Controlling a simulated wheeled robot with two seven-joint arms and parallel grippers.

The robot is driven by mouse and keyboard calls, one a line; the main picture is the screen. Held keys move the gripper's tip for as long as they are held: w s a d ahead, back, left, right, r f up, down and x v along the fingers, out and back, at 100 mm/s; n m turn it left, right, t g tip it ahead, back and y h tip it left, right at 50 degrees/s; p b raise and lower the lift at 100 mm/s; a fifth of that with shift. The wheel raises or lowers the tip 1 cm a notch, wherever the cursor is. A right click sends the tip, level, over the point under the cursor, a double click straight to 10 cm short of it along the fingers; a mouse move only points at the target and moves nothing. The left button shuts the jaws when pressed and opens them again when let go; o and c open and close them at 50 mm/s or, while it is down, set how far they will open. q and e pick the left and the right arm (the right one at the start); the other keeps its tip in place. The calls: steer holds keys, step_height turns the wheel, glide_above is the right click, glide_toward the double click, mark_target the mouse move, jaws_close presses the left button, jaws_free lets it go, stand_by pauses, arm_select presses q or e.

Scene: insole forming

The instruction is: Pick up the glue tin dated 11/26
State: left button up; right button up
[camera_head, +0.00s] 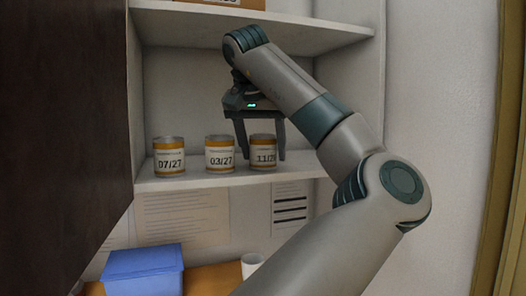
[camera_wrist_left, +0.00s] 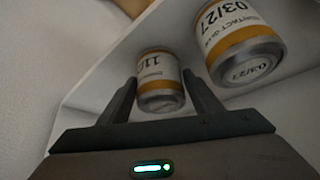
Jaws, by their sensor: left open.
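The glue tin labelled 11/2 with its last digit hidden (camera_head: 263,146) stands upright at the right end of a row on the lower shelf. My left gripper (camera_head: 264,156) is open, with one finger on each side of this tin. In the left wrist view the tin (camera_wrist_left: 160,88) shows between the open fingers, and I cannot tell whether either finger touches it. A tin dated 03/27 (camera_head: 219,153) stands just left of it and also shows in the wrist view (camera_wrist_left: 238,48). A tin dated 07/27 (camera_head: 169,157) is at the far left. My right gripper is out of view.
The shelf (camera_head: 200,181) has a front edge just below the tins. An upper shelf (camera_head: 260,22) overhangs with a box on it. A dark panel (camera_head: 65,120) stands at the left. A blue bin (camera_head: 143,270) and a white cup (camera_head: 251,265) are below.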

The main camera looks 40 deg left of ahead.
arm_select(q)
steer(key=c, duration=0.9)
steer(key=shift+c, duration=0.3)
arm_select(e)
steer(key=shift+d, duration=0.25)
arm_select(q)
steer(key=shift+r, duration=0.15)
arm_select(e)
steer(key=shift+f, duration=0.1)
arm_select(q)
steer(key=shift+r+b, duration=0.75)
steer(key=shift+r, duration=0.1)
step_height(320, 180, up, 2)
steer(key=shift+r+b, duration=0.1)
steer(key=shift+b, duration=0.45)
steer(key=w+d+r+b, duration=0.1)
steer(key=d+r+b, duration=0.2)
steer(key=d+r, duration=0.4)
steer(key=shift+w+d, duration=0.25)
steer(key=shift+d, duration=2.1)
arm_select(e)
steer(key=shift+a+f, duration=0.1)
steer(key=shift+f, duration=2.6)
